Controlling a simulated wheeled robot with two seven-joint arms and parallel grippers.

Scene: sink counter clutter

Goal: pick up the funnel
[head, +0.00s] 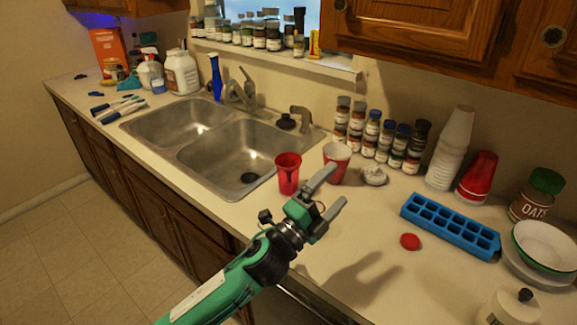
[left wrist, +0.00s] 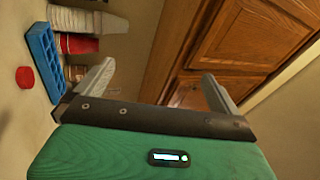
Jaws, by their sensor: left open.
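I cannot make out the funnel for certain. A tall, narrow blue thing (head: 216,78) stands behind the sink, left of the faucet, and a small teal thing (head: 129,82) lies among the bottles at the far left; either shape is too small to be sure of. My left gripper (head: 338,186) is open and empty, above the counter's front part, near the red cups and far from both. The left wrist view also shows its two fingers (left wrist: 157,74) spread with nothing between them. My right gripper is not in view.
A double sink (head: 242,160) lies left of my gripper. A red cup (head: 288,173) and a red-white cup (head: 337,163) stand close behind it. A blue ice tray (head: 450,227), red lid (head: 410,242) and bowl (head: 545,246) are at right. The counter just right of my gripper is clear.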

